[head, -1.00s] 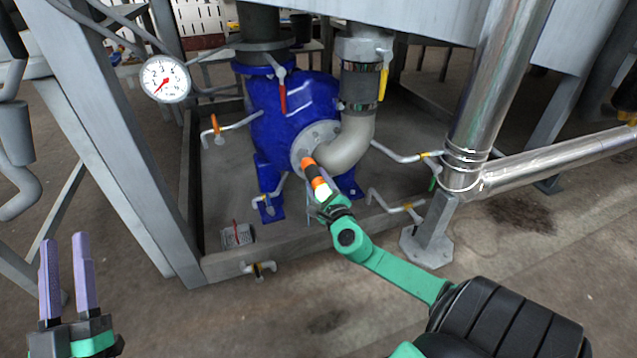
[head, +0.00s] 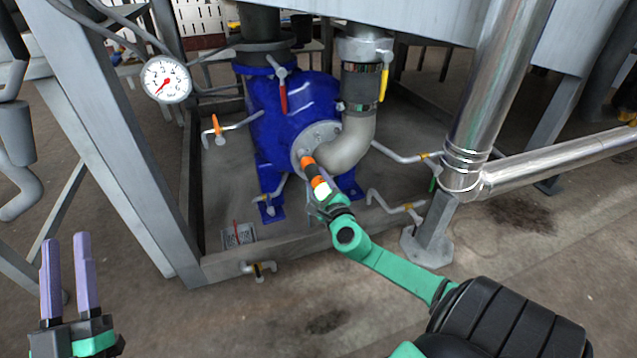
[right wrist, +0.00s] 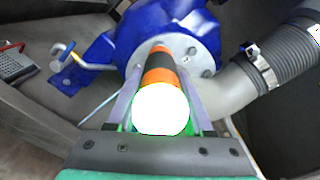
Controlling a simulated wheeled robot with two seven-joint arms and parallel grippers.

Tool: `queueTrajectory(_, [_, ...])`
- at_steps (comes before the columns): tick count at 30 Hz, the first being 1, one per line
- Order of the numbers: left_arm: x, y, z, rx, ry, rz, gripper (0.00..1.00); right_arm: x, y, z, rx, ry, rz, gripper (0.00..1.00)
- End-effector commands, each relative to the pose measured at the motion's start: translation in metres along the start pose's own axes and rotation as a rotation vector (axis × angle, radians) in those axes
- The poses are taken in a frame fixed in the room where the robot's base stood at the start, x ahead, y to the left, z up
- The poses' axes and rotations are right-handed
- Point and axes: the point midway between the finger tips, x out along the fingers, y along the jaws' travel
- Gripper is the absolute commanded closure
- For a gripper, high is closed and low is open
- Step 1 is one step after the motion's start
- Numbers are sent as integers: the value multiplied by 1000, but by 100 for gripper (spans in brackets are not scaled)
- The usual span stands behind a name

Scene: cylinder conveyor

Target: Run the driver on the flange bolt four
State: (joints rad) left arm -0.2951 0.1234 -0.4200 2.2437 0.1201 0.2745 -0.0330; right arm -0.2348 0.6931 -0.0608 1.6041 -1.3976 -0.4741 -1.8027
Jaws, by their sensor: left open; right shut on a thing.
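The blue pump (head: 290,108) stands inside the frame, with a round grey flange (head: 322,132) on its front where the elbow pipe joins. Bolt heads show around the flange (right wrist: 188,48) in the right wrist view. My right gripper (head: 326,200) is shut on the driver (head: 316,178), an orange and black tool with a white rear end (right wrist: 160,108). The driver's front end is at the lower left edge of the flange; the bolt under it is hidden, and contact cannot be told. My left gripper (head: 68,275) is open and empty at the lower left.
A grey elbow pipe (head: 350,148) curves up from the flange, close to the driver. A grey frame post (head: 105,140) stands at left, a shiny pipe (head: 480,110) at right. A pressure gauge (head: 166,80) hangs upper left. The floor in front is clear.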

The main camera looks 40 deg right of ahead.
Motion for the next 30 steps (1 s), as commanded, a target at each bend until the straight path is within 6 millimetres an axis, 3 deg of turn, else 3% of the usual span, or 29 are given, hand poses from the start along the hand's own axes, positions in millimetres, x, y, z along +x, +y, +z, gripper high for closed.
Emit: queueTrajectory(30, [0,0,-1,0,0,0,59,10,-2,2,1,-4,-4,100])
